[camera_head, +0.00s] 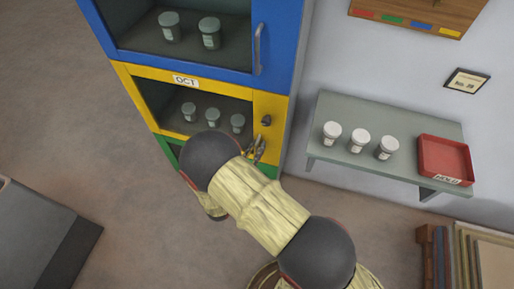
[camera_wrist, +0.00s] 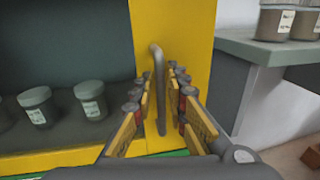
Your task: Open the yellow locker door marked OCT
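The yellow locker door (camera_head: 270,107) carries a white OCT label (camera_head: 186,81) and sits flush in the locker stack. Several grey jars (camera_head: 213,117) show behind its frame. Its grey upright bar handle (camera_wrist: 158,60) is on the right yellow strip; its upper end shows in the head view (camera_head: 267,121). My gripper (camera_wrist: 158,88) is open, with one finger on each side of the handle and gaps visible between. In the head view my gripper (camera_head: 256,150) is at the door's lower right, and my arm hides the lower part of the locker.
A blue locker (camera_head: 277,45) is above and a green one (camera_head: 168,147) below. Right of the lockers, a grey wall shelf (camera_head: 337,107) holds 3 white-lidded jars and a red tray (camera_head: 443,143). Boards (camera_head: 492,250) lean at lower right.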

